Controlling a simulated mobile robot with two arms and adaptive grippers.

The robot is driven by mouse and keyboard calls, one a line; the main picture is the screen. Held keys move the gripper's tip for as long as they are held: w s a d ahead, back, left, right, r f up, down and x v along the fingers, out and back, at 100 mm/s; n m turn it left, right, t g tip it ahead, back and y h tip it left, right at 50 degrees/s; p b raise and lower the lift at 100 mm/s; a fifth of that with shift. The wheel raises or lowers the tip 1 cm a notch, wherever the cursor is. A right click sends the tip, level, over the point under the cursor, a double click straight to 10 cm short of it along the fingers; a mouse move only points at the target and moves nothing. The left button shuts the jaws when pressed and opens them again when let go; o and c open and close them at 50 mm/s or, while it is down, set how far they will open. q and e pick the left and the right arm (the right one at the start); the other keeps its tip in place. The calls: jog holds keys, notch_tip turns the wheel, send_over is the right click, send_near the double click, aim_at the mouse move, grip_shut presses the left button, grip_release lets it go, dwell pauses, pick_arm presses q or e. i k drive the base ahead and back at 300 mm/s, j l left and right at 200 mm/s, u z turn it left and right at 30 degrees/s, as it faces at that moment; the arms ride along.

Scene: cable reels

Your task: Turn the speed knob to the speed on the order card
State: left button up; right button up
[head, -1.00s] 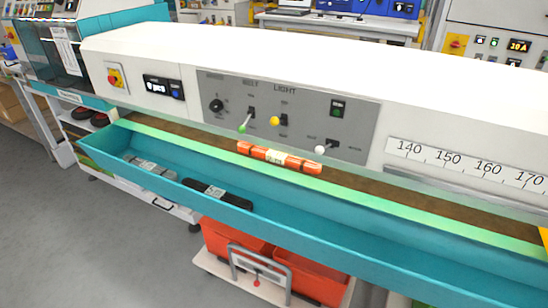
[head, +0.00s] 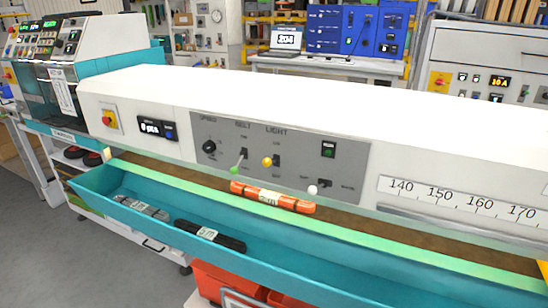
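The speed knob (head: 209,147) is a small black round knob at the left end of a grey control panel (head: 345,165) on the white machine front, under the label SPEED. Its pointer setting is too small to read. No order card can be made out for certain; a white sheet (head: 62,97) hangs on the teal-framed machine at the left, its text unreadable. Neither of my grippers shows in the head view.
Beside the knob are a green-tipped lever (head: 235,169), a yellow-tipped lever (head: 267,162) and a white-tipped lever (head: 313,189). A red emergency button (head: 108,118) and a display (head: 151,128) are to the left. An orange bundle (head: 272,197) lies below, above a teal trough (head: 330,257).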

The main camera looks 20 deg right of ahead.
aim_at(209, 146)
jog(key=l+z, duration=0.2)
jog(key=z, duration=0.3)
jog(key=l+z, duration=0.15)
jog(key=z, duration=0.3)
jog(key=l+z, duration=0.2)
jog(key=z, duration=0.3)
jog(key=i+l+z, duration=0.1)
jog(key=z, duration=0.35)
jog(key=i+l, duration=0.25)
jog(key=l, duration=0.15)
